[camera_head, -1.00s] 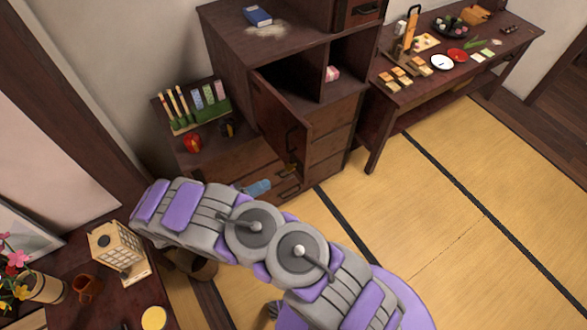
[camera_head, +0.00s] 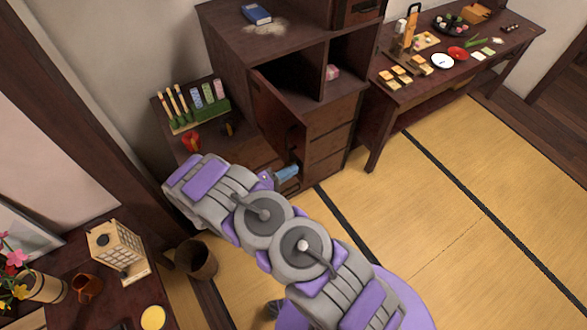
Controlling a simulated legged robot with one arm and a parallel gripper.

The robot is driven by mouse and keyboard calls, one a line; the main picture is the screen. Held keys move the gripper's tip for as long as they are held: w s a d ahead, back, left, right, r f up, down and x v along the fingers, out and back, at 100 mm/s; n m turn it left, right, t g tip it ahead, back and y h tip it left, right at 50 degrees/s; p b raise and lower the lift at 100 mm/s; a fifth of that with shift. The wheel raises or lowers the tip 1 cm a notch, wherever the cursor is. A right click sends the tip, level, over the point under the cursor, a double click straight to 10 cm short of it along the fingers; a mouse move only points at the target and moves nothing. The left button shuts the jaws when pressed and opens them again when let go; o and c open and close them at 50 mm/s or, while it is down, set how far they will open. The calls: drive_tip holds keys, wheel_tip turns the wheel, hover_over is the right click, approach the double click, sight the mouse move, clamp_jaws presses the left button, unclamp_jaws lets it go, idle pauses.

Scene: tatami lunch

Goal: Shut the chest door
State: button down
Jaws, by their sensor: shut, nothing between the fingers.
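The wooden chest (camera_head: 335,112) stands against the back wall. Its dark door (camera_head: 277,105) stands open, swung out from the left side of a dark, open compartment (camera_head: 290,72). My arm reaches in from the bottom of the picture, bends at the upper left and folds back behind itself. What looks like my gripper (camera_head: 286,173), light blue, shows just past the arm, below the door's lower edge and in front of the lower drawers. It appears shut and empty. Whether it touches the door or drawers cannot be told. My arm hides part of the lower drawers.
A blue book (camera_head: 257,14) lies on the chest top. A pink-and-white item (camera_head: 332,72) sits in the compartment to the right. A low table with food (camera_head: 385,105) stands at right, a lamp table (camera_head: 75,285) at lower left, a bin (camera_head: 197,260) nearby. The tatami at right is clear.

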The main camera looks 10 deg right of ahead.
drive_tip(key=shift+x, duration=0.85)
drive_tip(key=shift+w+d, duration=0.1)
